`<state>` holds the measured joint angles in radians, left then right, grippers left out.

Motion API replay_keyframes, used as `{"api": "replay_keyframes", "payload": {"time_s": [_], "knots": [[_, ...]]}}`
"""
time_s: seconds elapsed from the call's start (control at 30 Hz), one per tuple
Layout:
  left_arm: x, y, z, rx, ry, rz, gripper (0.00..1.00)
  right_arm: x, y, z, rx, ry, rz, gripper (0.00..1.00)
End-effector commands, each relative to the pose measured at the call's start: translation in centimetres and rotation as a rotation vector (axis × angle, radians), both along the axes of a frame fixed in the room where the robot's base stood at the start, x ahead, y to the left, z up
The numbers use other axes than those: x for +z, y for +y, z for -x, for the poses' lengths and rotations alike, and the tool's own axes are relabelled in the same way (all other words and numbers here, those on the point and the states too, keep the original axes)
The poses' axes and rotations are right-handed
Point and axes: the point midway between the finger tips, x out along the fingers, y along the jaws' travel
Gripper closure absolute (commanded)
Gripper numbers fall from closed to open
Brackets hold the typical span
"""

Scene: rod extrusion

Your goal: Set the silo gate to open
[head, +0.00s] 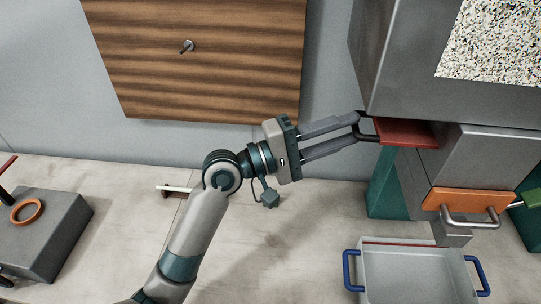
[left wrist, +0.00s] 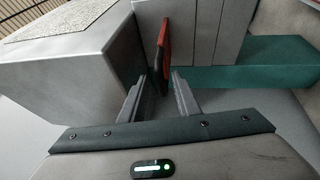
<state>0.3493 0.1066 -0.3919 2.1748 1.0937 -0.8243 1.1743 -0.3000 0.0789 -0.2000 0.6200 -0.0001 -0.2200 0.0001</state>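The silo (head: 385,60) is a large grey box at the upper right, with a speckled granule fill showing. The silo gate is a flat red plate (head: 407,133) sticking out to the left under the silo, with a dark bar handle (head: 366,128) at its left end. My left gripper (head: 356,129) reaches it from the left. In the left wrist view, the fingers (left wrist: 159,88) stand apart, with the dark handle and red plate (left wrist: 165,45) between their tips and gaps visible at the sides. Whether a finger touches the handle cannot be told. My right gripper is not seen.
Below the silo are a grey block, an orange drawer front (head: 466,202) with a metal handle, and green supports (head: 386,185). A grey tray with blue handles (head: 352,270) stands at the lower right. A grey block with an orange ring (head: 27,212) is at left.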

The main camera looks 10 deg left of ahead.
Motion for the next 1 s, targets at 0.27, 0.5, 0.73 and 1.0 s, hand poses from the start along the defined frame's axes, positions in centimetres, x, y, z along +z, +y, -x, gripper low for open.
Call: {"api": "replay_keyframes", "payload": {"time_s": [0.27, 0.5, 0.73, 1.0], "knots": [[-1.4, 4.7, 2.1, 0.003, -0.002, -0.003, 0.71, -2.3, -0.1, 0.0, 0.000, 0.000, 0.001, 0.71], [-2.2, 9.0, 4.1, 0.003, -0.001, -0.005, 0.71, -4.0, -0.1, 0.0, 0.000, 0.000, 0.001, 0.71], [-2.6, 12.2, 5.5, 0.004, 0.000, -0.004, 0.71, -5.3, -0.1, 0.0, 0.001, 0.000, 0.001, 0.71], [-2.6, 13.7, 6.2, 0.003, 0.000, 0.000, 0.71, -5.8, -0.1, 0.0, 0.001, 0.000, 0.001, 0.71]]}}
